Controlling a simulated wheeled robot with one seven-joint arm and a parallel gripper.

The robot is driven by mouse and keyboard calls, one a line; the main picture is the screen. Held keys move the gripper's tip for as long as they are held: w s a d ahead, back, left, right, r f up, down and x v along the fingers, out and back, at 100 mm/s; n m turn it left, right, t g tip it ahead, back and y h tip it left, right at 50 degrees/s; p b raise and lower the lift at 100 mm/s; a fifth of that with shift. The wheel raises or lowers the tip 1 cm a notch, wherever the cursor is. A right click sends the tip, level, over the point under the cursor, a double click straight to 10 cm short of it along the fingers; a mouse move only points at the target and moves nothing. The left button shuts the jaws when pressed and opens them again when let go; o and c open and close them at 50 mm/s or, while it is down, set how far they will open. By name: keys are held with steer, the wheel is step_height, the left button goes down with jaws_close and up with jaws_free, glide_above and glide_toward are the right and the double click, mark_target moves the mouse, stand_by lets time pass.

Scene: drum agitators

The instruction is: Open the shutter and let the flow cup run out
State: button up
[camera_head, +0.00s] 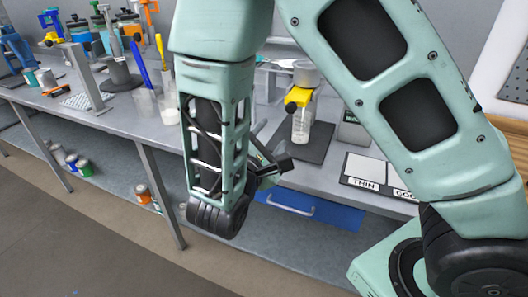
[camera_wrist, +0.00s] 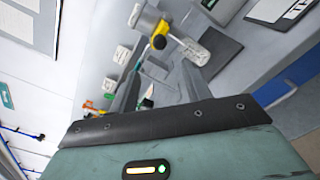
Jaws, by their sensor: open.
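The grey flow cup (camera_head: 306,73) sits in a yellow holder (camera_head: 299,96) with a dark knob on the bench. Both show in the wrist view, the cup (camera_wrist: 146,19) tilted by the camera's angle beside the yellow part (camera_wrist: 161,31). A clear beaker (camera_head: 301,122) with pale contents stands below the cup; it also shows in the wrist view (camera_wrist: 194,50). I cannot tell whether the shutter is open or whether liquid runs. My gripper (camera_head: 279,168) is open and empty, in front of the bench edge, below and left of the cup and apart from it.
A panel with cards (camera_head: 378,174) marked THIN and another word partly hidden lies right of the cup. Beakers (camera_head: 181,121) with pale contents stand left, partly behind my arm. A blue drawer (camera_head: 325,210) is under the bench. Tools and pots fill the bench's far left.

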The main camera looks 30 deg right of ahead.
steer(key=shift+v, duration=1.55)
steer(key=s+d+f+m+g+y, duration=0.1)
steer(key=s+d+m+g+y, duration=0.15)
steer(key=s+g, duration=0.3)
steer(key=s+d+f+m+g+y, duration=0.1)
steer(key=s+f+m+g+y, duration=0.15)
steer(key=s+g, duration=0.3)
steer(key=s+a+r+m+y, duration=0.2)
steer(key=s+a+y, duration=0.4)
steer(key=a+y, duration=0.3)
steer(key=a+m, duration=0.1)
steer(key=a, duration=0.2)
steer(key=shift+s+a+m+y, duration=0.2)
steer(key=shift+a+m+y, duration=0.05)
steer(key=shift+m+y, duration=0.15)
